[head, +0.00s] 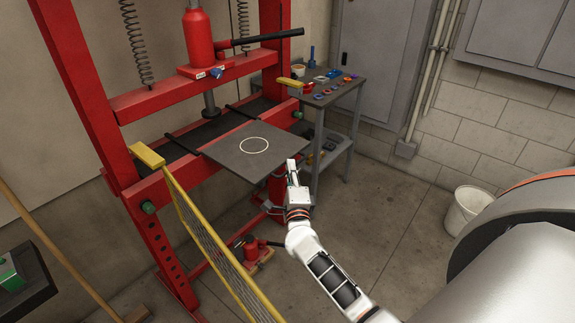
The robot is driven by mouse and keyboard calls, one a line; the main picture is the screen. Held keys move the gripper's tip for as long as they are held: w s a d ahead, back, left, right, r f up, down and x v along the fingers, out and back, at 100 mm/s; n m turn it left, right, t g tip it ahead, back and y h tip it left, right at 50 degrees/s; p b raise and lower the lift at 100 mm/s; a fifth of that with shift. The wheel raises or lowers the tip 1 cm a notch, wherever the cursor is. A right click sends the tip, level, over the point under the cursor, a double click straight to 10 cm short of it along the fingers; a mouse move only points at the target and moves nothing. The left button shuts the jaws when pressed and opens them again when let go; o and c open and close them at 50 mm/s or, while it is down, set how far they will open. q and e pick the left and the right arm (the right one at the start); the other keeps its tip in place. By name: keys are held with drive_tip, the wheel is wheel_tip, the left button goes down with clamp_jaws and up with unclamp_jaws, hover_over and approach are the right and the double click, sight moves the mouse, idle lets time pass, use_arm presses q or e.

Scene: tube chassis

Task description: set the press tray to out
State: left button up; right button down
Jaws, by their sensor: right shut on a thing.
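The press tray (225,150) is a flat dark grey plate with a white circle on it. It sticks out from the front of the red press frame (85,90), between its uprights. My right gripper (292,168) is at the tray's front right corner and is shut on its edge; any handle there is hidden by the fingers. The red press cylinder (198,38) with its black lever stands above, its ram over the dark bed behind the tray. My left gripper is not in view.
A yellow mesh guard (222,255) stands at the front left of the press. A grey cart (345,100) with small parts is behind at the right. A red jack (250,250) sits on the floor below. A white bucket (466,208) stands by the wall. Floor between is clear.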

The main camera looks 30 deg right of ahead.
drive_tip(key=shift+s+d+f, duration=0.1)
drive_tip(key=shift+f, duration=0.05)
drive_tip(key=c, duration=2.2)
unclamp_jaws()
drive_tip(key=shift+s, duration=0.15)
drive_tip(key=v, duration=1.2)
